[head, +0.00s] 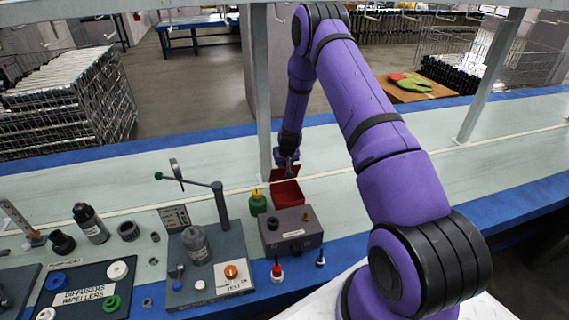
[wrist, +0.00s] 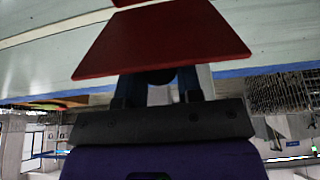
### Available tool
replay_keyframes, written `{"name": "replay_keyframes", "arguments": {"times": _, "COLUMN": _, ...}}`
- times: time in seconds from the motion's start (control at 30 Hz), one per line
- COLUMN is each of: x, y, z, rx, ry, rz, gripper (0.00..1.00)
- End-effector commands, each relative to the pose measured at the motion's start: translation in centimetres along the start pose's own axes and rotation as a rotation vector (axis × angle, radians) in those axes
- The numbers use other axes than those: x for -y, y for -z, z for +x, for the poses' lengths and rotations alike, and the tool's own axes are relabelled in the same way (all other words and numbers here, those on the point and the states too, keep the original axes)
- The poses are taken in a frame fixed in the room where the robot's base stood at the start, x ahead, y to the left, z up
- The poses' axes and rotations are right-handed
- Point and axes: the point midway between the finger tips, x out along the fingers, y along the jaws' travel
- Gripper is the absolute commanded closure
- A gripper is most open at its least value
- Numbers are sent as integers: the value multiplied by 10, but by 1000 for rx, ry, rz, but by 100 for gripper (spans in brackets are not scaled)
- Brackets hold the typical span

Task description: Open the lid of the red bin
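The red bin (head: 288,193) stands on the bench in the head view, beside a green bottle, with its top uncovered at the near side. Its darker red lid (head: 279,172) is raised at the bin's back. The lid fills the upper middle of the wrist view as a flat red panel (wrist: 165,42). My gripper (head: 288,165) points down at the lid, close against it. In the wrist view my gripper's two fingers stand apart with a gap between them; their tips are hidden behind the lid. Whether they touch it cannot be told.
A green bottle (head: 258,203) and a grey box (head: 290,230) with fittings stand close to the bin. A fixture (head: 205,260) with a lever is further left. A shelf post (head: 262,90) rises behind the bin. The bench to the right is mostly clear.

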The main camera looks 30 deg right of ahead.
Motion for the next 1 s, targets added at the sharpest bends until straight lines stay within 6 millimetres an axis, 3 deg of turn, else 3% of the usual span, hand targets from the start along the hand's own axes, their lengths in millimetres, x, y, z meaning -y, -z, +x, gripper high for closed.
{"name": "replay_keyframes", "arguments": {"times": 0.27, "x": 0, "y": 6, "z": 2, "rx": 40, "ry": 1, "rz": -2, "gripper": 100}}
{"name": "replay_keyframes", "arguments": {"times": 1.0, "x": 0, "y": 42, "z": 16, "rx": 365, "ry": 0, "rz": 0, "gripper": 100}}
